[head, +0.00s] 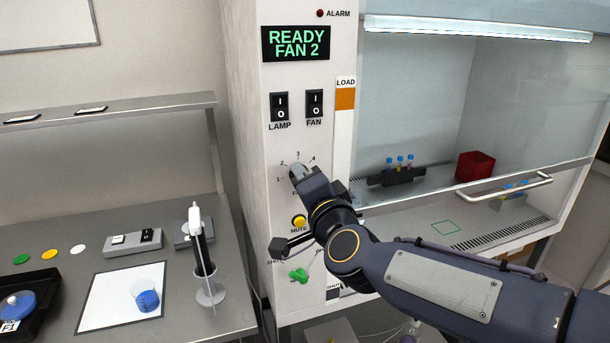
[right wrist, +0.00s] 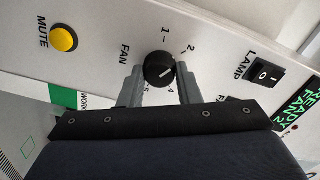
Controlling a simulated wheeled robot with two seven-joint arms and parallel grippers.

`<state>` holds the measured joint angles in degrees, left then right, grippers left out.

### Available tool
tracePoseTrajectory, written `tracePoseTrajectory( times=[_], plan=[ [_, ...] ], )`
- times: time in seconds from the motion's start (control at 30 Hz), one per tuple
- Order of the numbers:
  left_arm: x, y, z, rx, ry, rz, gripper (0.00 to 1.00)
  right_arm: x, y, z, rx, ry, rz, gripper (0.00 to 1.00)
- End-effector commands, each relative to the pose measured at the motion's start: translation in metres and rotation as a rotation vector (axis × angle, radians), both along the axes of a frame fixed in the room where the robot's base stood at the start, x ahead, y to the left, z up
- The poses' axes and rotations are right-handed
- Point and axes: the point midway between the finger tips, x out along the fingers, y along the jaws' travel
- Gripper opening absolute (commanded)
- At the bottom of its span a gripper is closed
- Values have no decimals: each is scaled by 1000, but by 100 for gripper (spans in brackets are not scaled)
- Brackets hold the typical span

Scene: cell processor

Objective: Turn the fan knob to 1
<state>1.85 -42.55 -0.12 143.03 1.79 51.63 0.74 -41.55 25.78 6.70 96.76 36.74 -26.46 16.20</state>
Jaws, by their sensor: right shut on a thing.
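The black round fan knob (right wrist: 159,68) sits on the white front panel, with numbers printed around it and a short white mark on its face. In the right wrist view the mark points toward the 2 side. My right gripper (right wrist: 157,76) is shut on the knob, one finger on each side. In the head view the right gripper (head: 300,173) is at the dial and hides most of the knob; some dial numbers show above it. The display (head: 296,43) reads "READY FAN 2". My left gripper is not in view.
Above the dial are the LAMP switch (head: 279,107) and the FAN switch (head: 314,103). The cabinet opening with a tube rack (head: 396,177) is to the right.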

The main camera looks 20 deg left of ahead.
Motion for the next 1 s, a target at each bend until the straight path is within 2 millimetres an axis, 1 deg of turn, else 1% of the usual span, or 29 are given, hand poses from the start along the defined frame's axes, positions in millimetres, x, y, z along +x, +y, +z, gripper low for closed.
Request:
tracePoseTrajectory(
  times=[0.03,0.1,0.6,0.8,1.0],
  plan=[
    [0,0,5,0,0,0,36,-1,1,1,-41,-23,3,8],
    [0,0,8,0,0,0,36,-1,1,1,-95,-61,2,8],
    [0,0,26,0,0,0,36,-1,1,-1,-460,-306,4,8],
    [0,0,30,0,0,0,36,-1,1,-1,-557,-371,4,8],
    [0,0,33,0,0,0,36,0,1,-2,-613,-410,3,8]
  ],
)
